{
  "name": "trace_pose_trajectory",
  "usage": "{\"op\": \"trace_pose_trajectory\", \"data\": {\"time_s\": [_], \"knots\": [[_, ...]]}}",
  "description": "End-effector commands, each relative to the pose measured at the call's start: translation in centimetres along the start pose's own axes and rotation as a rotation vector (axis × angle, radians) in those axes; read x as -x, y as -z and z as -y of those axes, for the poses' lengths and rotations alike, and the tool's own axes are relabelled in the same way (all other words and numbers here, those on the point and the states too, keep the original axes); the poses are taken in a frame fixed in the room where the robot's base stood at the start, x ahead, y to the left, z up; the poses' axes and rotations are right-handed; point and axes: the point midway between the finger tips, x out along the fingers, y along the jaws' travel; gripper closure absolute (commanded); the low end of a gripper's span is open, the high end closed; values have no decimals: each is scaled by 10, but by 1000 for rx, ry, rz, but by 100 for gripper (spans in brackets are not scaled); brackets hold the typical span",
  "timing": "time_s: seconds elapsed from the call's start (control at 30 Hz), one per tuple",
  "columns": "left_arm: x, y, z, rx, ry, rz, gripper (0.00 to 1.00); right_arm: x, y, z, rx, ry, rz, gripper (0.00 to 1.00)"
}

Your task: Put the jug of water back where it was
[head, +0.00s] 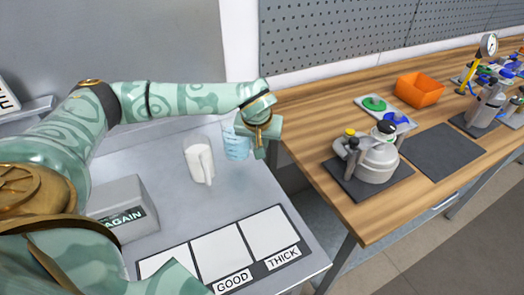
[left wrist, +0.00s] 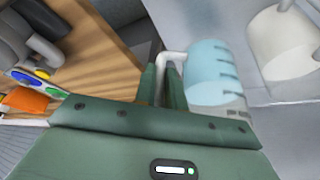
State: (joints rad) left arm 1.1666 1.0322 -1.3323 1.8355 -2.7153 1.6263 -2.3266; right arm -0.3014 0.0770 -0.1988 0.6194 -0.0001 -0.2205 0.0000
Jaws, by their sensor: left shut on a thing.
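The jug of water (head: 237,146) is light blue and see-through with dark marks on its side. It is over the back right part of the grey bench (head: 178,152). My left gripper (head: 257,139) is shut on its handle, from the right side. In the left wrist view the jug (left wrist: 208,72) is right of the fingers (left wrist: 162,78), its handle between them. I cannot tell whether its base touches the bench. A white jug (head: 200,161) stands just left of it; it also shows in the left wrist view (left wrist: 283,45). My right gripper is not in view.
White panels (head: 222,252) marked GOOD and THICK lie along the bench front. A grey AGAIN box (head: 117,205) stands at left. The wooden table (head: 330,100) at right holds a metal vessel (head: 375,160), an orange bin (head: 419,89) and a dark mat (head: 440,150). A wall rises behind.

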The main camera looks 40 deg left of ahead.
Motion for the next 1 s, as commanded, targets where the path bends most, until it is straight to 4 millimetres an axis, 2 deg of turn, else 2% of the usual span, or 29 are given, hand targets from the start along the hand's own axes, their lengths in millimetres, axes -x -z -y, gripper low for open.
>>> {"op": "trace_pose_trajectory", "data": {"time_s": [0.03,0.3,0.5,0.87,0.9,0.97,1.0], "knots": [[-9,2,0,1,0,1,100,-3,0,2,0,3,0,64],[-28,8,2,0,-1,-2,100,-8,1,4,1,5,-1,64],[-53,-4,1,-2,-1,-1,100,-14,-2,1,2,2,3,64],[-56,-4,1,-1,-1,-2,100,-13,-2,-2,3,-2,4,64],[-57,-5,1,0,0,-1,86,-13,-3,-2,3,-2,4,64],[-56,-5,1,0,0,-1,69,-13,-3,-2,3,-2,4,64],[-56,-5,1,0,0,-1,66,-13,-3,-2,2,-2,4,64]]}}
